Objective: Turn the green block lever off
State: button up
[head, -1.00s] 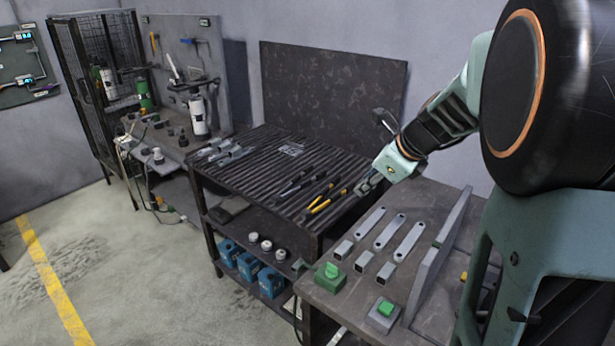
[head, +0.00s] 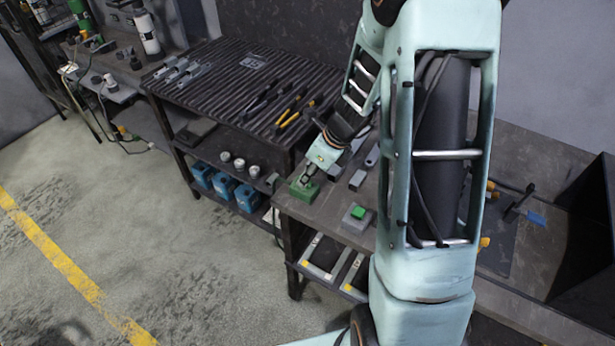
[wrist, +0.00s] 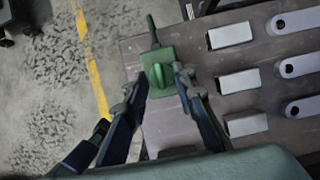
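The green block (head: 303,191) sits at the front left corner of the grey workbench. In the wrist view, the green block (wrist: 166,55) carries a raised, rounded green lever (wrist: 158,78). A thin green-grey bar (wrist: 152,32) sticks out past its far edge. My gripper (head: 307,181) is down at the block. In the wrist view, my gripper (wrist: 160,77) is open, with one finger on each side of the lever. I cannot tell whether either finger touches it. In the head view the gripper hides much of the block's top.
A grey box with a green button (head: 357,213) stands close by on the bench. Metal blocks (wrist: 230,35) and flat bars with holes (wrist: 300,65) lie to the right. A ribbed table (head: 240,85) with tools stands behind left. My arm hides part of the bench.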

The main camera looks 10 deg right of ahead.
jog(key=shift+w+a+f, duration=0.1)
jog(key=shift+w+f, duration=0.05)
jog(key=shift+f, duration=0.25)
grip_shut()
